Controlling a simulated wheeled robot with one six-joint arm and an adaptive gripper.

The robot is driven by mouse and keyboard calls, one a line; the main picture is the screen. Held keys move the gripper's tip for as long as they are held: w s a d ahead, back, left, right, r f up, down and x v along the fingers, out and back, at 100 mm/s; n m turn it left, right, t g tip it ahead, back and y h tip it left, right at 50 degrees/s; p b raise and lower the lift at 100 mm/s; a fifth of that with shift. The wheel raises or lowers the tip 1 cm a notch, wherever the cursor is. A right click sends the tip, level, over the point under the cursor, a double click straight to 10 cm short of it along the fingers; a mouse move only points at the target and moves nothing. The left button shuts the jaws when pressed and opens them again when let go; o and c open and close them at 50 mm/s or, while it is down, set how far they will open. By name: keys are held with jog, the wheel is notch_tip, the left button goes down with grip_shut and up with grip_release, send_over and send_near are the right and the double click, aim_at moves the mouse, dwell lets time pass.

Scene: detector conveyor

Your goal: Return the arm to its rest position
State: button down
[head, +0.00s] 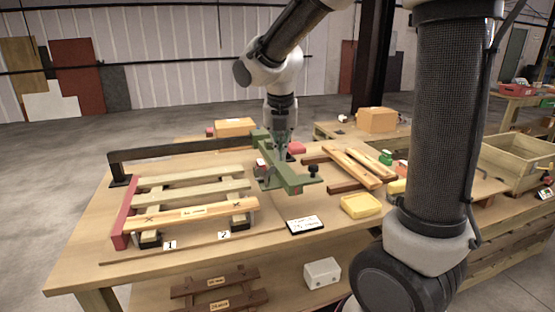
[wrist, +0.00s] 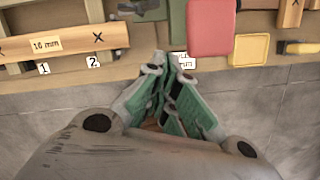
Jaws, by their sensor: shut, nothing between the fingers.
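My gripper (head: 281,152) hangs down over the worktable, close to the green clamp-like fixture (head: 292,178) in the head view. In the wrist view its green fingers (wrist: 172,62) are together with nothing between them. My arm reaches out from the right, bent, with its lower links pointing down. The front wooden slat (head: 190,217) bears crosses and a label, which reads 16 mm in the wrist view. I cannot tell whether the gripper touches the fixture.
A yellow tray (head: 361,205) and a small sign (head: 305,224) lie at the table's front. Wooden planks (head: 357,167) lie to the right. A red block (wrist: 212,28) shows near the fingers in the wrist view. A white box (head: 322,272) stands on the lower shelf.

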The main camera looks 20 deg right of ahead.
jog(key=s+d+r+m, duration=0.1)
jog(key=s+d+m, duration=0.1)
jog(key=s+m, duration=0.5)
jog(key=s+d+r+m+t, duration=0.1)
jog(key=s+d+r+m, duration=0.1)
jog(key=s+m, duration=0.6)
jog(key=s+d+r+m+t+y, duration=0.1)
jog(key=s+d+m, duration=0.3)
jog(key=m, duration=1.2)
jog(key=shift+s+d+r, duration=0.2)
jog(key=shift+s+r, duration=0.2)
jog(key=shift+s, duration=1.55)
